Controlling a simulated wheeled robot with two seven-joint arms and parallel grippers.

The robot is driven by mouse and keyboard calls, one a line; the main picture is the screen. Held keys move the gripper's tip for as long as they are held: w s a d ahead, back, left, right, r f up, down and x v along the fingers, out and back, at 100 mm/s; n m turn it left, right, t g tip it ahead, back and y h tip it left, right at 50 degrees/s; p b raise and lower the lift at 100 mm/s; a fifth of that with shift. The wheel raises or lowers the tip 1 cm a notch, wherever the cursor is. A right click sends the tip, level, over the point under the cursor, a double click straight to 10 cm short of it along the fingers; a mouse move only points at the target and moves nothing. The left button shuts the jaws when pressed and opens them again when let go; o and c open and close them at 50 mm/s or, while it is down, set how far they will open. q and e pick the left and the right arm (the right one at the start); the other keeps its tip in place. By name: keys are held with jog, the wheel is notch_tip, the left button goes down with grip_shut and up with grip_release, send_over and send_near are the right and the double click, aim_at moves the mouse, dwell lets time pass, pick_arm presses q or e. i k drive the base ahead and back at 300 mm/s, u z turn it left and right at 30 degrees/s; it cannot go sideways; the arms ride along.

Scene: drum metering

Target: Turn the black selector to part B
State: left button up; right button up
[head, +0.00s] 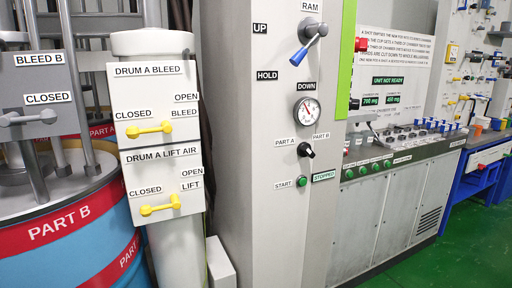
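The black selector (306,150) is a small knob on the front of the grey ram column (270,220). It sits below the round gauge, between the label PART A (285,141) on its upper left and the label PART B (321,136) on its upper right. The knob is too small to tell for sure which label it points to. Neither of my grippers is in view, and nothing touches the selector.
Above the selector are the gauge (307,111) and the blue-handled ram lever (308,43). Below it is a green start button (302,181). Yellow valve handles (150,129) are on the left, beside a drum (60,240). Green floor (450,250) is open at right.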

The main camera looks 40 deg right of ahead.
aim_at(304, 149)
jog(key=z, duration=0.4)
jog(key=i, duration=1)
jog(key=z, duration=0.9)
